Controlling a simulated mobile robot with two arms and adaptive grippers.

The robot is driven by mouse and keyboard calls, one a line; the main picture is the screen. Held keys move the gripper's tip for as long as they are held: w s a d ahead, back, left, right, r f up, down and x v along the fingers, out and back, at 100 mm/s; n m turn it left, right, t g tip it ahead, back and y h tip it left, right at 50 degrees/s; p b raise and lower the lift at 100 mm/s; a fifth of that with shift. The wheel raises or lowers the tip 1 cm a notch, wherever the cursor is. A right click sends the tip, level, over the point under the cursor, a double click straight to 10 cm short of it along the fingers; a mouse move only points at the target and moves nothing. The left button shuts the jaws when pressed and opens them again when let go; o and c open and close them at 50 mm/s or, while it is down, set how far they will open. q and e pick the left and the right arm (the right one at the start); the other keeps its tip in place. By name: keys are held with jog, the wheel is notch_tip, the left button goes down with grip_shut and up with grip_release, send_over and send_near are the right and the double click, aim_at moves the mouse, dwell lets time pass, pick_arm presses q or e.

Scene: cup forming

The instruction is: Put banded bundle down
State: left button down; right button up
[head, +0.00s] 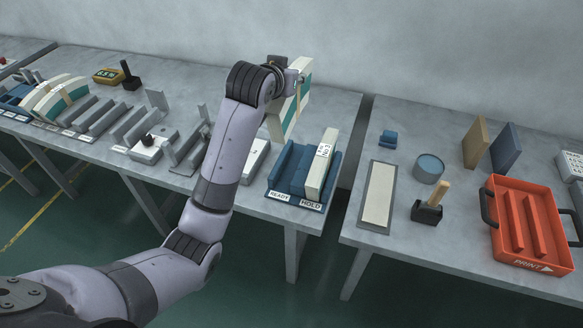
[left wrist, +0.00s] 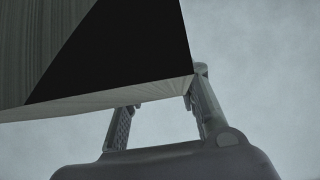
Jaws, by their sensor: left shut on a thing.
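My left gripper (head: 297,77) is shut on a cream bundle with a teal band (head: 302,92) and holds it up over the back right of the left table. Part of the bundle is hidden behind my arm. In the left wrist view the bundle (left wrist: 70,60) fills the upper left, largely in dark shadow, with the gripper fingers (left wrist: 162,100) at its lower edge. Below and in front is a blue rack (head: 285,175) labelled READY and HOLD. A cream block with a label (head: 322,165) stands on its HOLD side; the READY side looks empty. My right gripper is not in view.
Further left are grey fixtures (head: 150,150) and a rack with cream and teal bundles (head: 58,98). A gap separates the right table, which holds a pale strip (head: 380,193), a blue round tin (head: 429,168), a wood-handled stamp (head: 430,208) and a red PRINT tray (head: 535,212).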

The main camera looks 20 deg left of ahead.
pick_arm(q)
jog(key=shift+w+f, duration=0.15)
notch_tip(320, 180, down, 19)
jog(key=p, duration=0.2)
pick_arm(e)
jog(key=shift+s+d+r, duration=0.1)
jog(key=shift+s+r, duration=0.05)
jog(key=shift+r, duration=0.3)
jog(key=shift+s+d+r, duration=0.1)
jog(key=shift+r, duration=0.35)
pick_arm(q)
jog(key=c, duration=1.6)
grip_release()
jog(key=shift+f, duration=0.15)
jog(key=o, duration=0.4)
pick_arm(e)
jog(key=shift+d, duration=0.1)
